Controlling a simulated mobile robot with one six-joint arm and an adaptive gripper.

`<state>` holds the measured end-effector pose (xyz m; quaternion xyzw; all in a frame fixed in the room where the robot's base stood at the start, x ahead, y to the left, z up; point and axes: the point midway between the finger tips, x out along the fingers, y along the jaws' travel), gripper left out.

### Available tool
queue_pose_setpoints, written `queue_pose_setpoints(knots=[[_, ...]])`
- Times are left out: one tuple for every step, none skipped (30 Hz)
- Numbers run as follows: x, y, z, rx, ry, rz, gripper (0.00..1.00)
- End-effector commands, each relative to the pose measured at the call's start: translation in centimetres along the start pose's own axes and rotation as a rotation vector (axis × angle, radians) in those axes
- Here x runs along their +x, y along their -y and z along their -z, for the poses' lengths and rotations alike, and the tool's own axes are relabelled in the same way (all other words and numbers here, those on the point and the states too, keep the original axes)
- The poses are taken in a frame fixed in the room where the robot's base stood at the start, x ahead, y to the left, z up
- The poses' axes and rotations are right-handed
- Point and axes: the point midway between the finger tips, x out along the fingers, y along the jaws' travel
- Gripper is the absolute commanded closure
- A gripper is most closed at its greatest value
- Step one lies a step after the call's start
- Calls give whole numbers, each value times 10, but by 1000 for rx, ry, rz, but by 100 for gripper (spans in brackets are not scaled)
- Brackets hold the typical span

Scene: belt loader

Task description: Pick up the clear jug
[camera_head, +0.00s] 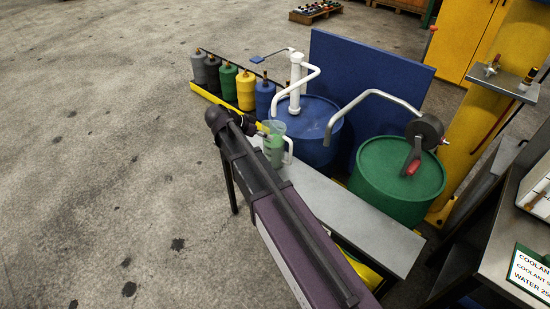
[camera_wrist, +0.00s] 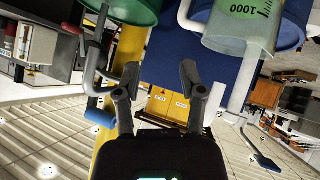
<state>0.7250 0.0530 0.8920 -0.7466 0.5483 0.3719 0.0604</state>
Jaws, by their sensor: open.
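The clear jug (camera_head: 273,146) has a green tint and a white handle on its right side. It stands upright at the far end of a grey bench, in front of the blue drum. In the wrist view the jug (camera_wrist: 240,32) is at the top right, with a 1000 mark and its white handle in sight. My gripper (camera_wrist: 160,88) is open, with nothing between its fingers, and the jug lies outside them. In the head view my gripper (camera_head: 261,131) is close to the jug's left side, partly hidden by my arm; contact cannot be told.
The grey bench (camera_head: 350,222) runs below my arm. A blue drum (camera_head: 314,130) with a white pump and a green drum (camera_head: 398,185) with a crank pump stand behind it. Several coloured bottles (camera_head: 245,92) line a yellow tray at left. Open floor (camera_head: 90,150) lies left.

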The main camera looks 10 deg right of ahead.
Motion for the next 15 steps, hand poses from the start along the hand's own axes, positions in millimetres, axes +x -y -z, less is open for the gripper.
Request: queue_pose_setpoints(knots=[[2,20,-10,45,-39,-4,48],[1,26,-11,76,-63,-7,48],[-2,34,-12,116,-94,-9,48],[-4,40,-14,145,-116,-9,48],[-6,45,-15,173,-138,-10,48],[-8,51,-16,208,-165,-10,48],[-11,55,-17,232,-183,-8,48],[-13,59,-18,255,-200,-6,48],[-16,64,-19,282,-221,-4,48],[-17,66,-20,301,-234,-2,48],[-19,69,-20,316,-246,0,48],[-21,71,-20,335,-259,3,48],[-22,73,-21,346,-267,4,48],[-24,74,-21,355,-274,6,48],[-25,75,-21,364,-282,8,48]])
